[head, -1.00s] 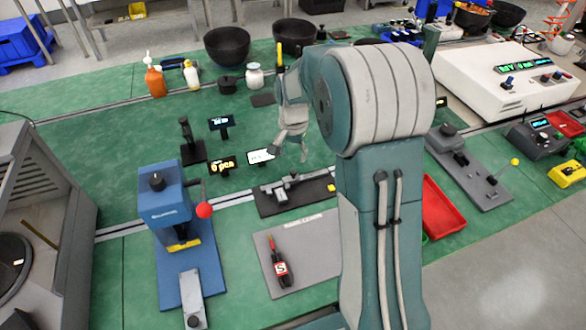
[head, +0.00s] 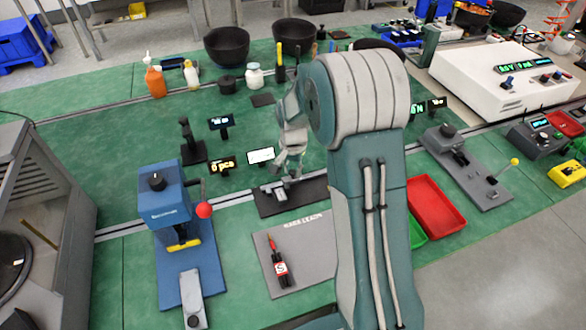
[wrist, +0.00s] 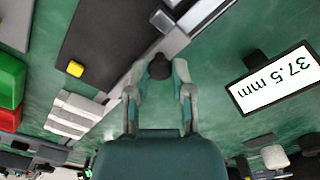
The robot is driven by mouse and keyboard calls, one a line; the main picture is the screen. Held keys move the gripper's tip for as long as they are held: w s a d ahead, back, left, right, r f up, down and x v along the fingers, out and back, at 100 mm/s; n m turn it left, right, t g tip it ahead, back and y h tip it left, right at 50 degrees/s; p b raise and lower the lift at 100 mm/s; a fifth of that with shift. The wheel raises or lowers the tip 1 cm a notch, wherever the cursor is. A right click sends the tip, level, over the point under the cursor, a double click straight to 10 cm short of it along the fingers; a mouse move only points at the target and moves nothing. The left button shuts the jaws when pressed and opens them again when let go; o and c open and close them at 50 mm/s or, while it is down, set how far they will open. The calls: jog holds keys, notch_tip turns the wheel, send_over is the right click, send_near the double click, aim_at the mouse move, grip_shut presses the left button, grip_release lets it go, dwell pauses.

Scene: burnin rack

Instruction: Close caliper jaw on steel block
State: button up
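The caliper (head: 268,190) lies on a dark base plate (head: 310,200) in the middle of the bench. In the wrist view, its grey beam (wrist: 205,14) runs diagonally past the plate, with a black knob (wrist: 159,66) at its near side. A small pale metal square (wrist: 162,20), which may be the steel block, sits by the beam. My gripper (head: 287,176) is low over the caliper. In the wrist view, my gripper (wrist: 157,80) has its two fingers apart on either side of the knob; contact is unclear. The readout (wrist: 275,80) shows 37.5 mm.
A blue press (head: 165,205) with a red ball handle stands left of the caliper. A grey plate (head: 300,250) with a red-tipped tool lies in front. Red (head: 436,208) and green trays lie to the right. Small displays and a dark stand (head: 190,145) are behind.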

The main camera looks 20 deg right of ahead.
aim_at(287, 178)
jog(key=shift+a, duration=0.8)
jog(key=o, duration=0.9)
jog(key=shift+c, duration=0.2)
notch_tip(287, 178, up, 12)
jog(key=shift+a+f, duration=0.1)
